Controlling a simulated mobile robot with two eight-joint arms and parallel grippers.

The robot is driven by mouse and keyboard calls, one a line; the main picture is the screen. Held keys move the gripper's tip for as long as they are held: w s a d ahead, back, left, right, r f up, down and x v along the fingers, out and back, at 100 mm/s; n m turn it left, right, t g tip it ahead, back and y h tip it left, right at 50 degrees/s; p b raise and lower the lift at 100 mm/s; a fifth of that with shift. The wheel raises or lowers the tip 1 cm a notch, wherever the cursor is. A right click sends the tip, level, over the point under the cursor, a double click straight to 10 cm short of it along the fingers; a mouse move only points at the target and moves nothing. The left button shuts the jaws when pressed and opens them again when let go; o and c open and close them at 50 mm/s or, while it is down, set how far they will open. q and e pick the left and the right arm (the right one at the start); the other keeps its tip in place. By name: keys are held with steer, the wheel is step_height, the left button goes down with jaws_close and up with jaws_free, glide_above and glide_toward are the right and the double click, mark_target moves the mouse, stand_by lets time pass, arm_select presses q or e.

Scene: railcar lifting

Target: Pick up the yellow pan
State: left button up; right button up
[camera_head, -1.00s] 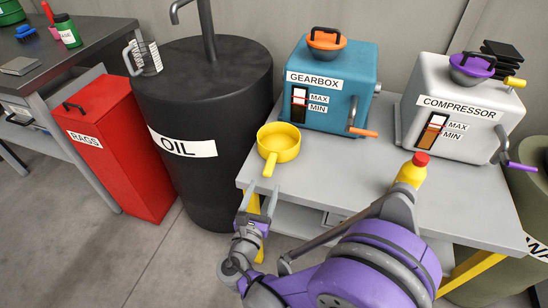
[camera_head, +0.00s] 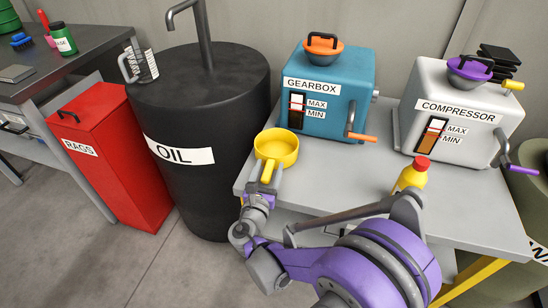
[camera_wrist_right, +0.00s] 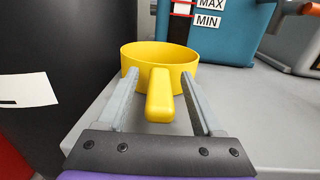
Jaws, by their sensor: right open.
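The yellow pan (camera_head: 277,148) sits upright on the grey table's left corner, in front of the gearbox, its handle pointing toward me. In the right wrist view the pan (camera_wrist_right: 160,56) is straight ahead, with its handle (camera_wrist_right: 160,96) between the two fingers. My right gripper (camera_wrist_right: 158,85) is open around the handle, with a gap showing on each side. In the head view my right gripper (camera_head: 264,187) is at the handle, its fingers partly hidden there. My left gripper is not in view.
The blue gearbox (camera_head: 325,95) stands just behind the pan, and the black oil drum (camera_head: 200,120) is close to its left. A yellow bottle with a red cap (camera_head: 411,177) and the compressor (camera_head: 457,125) are to the right. The table (camera_head: 335,185) is clear between the pan and bottle.

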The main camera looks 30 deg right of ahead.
jaws_close()
stand_by(0.4)
